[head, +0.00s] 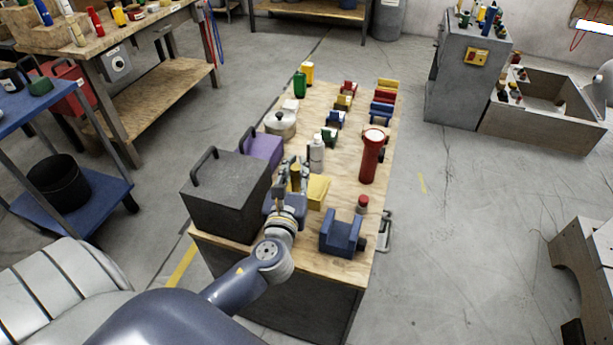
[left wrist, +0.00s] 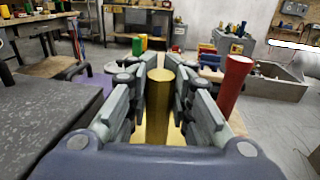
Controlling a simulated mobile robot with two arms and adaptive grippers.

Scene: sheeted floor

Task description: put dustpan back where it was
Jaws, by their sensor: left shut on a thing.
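My left gripper (head: 291,172) reaches over the near left part of the wooden-topped bench and is shut on an upright yellow cylinder, which looks like the handle of the yellow dustpan (head: 318,192). In the left wrist view the yellow cylinder (left wrist: 159,108) stands between the two fingers, with more yellow below it. The fingers hide part of the dustpan. I cannot tell whether it touches the bench top. My right gripper is not in view.
On the bench (head: 300,258), a dark grey box (head: 228,195) stands left of the gripper. A blue vise-like block (head: 341,236) is in front right, a white bottle (head: 317,154) behind, and a red cylinder (head: 370,158) right. Floor (head: 450,230) right of the bench is clear.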

